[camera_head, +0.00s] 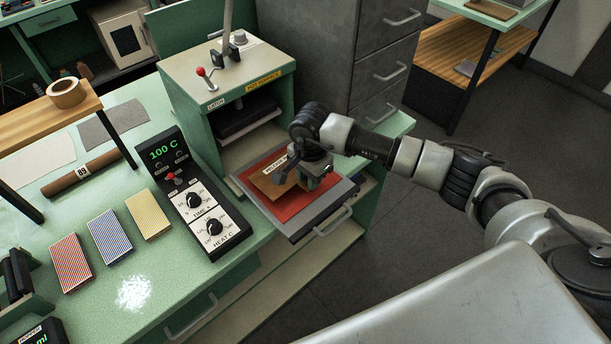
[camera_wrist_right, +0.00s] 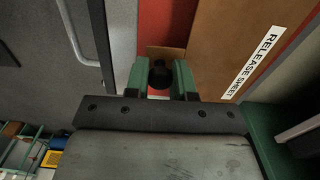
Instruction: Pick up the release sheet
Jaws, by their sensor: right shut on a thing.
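The release sheet (camera_head: 267,187) is a flat brown sheet with a white label. It lies over or just above a red pad (camera_head: 290,207) on the pulled-out grey tray of the press; I cannot tell whether it touches the pad. In the right wrist view the release sheet (camera_wrist_right: 250,40) fills the upper right, its label readable. My right gripper (camera_head: 306,184) is over the sheet's right side and shut on its near edge part, where a dark knob shows between the green fingers (camera_wrist_right: 160,75). The fingers hide part of the sheet. My left gripper is not in view.
The green press (camera_head: 228,75) with its latch lever stands behind the tray. A black control box (camera_head: 195,200) reading 100 C is left of it. Striped blocks (camera_head: 108,236) and a brown roll (camera_head: 82,173) lie farther left on the table. A grey cabinet (camera_head: 335,45) stands behind.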

